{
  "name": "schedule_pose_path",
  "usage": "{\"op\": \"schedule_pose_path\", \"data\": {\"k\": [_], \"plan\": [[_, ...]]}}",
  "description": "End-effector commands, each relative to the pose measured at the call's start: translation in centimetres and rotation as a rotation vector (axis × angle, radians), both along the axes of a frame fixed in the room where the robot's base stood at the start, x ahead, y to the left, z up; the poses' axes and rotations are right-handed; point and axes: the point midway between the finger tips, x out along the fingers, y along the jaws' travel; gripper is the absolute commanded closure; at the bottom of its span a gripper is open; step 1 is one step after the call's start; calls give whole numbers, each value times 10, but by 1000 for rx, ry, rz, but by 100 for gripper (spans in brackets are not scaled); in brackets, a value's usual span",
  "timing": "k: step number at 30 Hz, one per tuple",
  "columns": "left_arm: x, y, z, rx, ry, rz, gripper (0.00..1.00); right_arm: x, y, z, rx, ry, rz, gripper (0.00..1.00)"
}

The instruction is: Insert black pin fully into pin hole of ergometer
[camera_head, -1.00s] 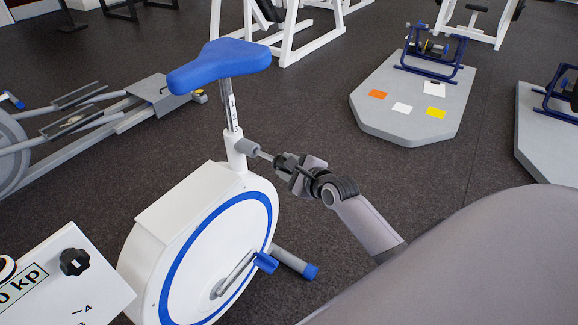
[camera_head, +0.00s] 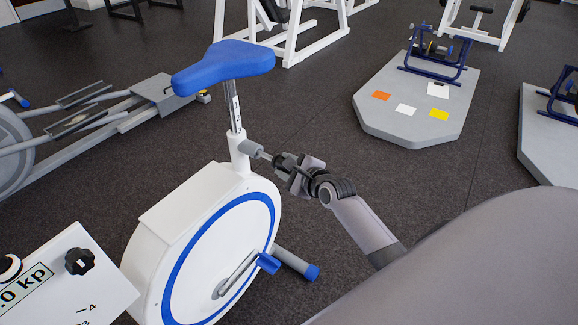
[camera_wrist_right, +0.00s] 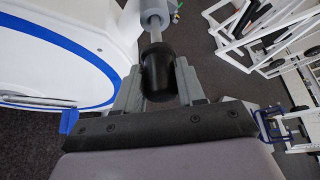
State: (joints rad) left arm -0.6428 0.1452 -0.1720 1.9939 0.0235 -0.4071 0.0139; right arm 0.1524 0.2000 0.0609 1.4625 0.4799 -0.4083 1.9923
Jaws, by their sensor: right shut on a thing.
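The white ergometer (camera_head: 165,220) has a blue saddle (camera_head: 223,66) on a metal seat post. A grey cylindrical pin hole housing (camera_head: 250,149) sticks out of the frame below the post; it also shows at the top of the right wrist view (camera_wrist_right: 154,10). My right gripper (camera_head: 281,162) is shut on the black pin (camera_wrist_right: 158,72), holding its black knob between both fingers. The pin's metal shaft (camera_wrist_right: 155,35) points at the housing, with a length still bare between knob and housing. How deep its tip sits is hidden. My left gripper is not in view.
A white panel with a black knob (camera_head: 79,261) stands at the lower left. A blue pedal (camera_head: 268,263) and grey stabiliser foot (camera_head: 298,265) lie below the gripper. A grey platform (camera_head: 385,125) stands at the right, with open dark floor between.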

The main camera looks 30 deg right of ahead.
Motion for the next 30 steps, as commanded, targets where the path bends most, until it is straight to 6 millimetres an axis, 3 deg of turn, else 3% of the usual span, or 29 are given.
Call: {"op": "schedule_pose_path", "data": {"k": [30], "plan": [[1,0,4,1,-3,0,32,9,3,1,0,-2,-1,100]]}}
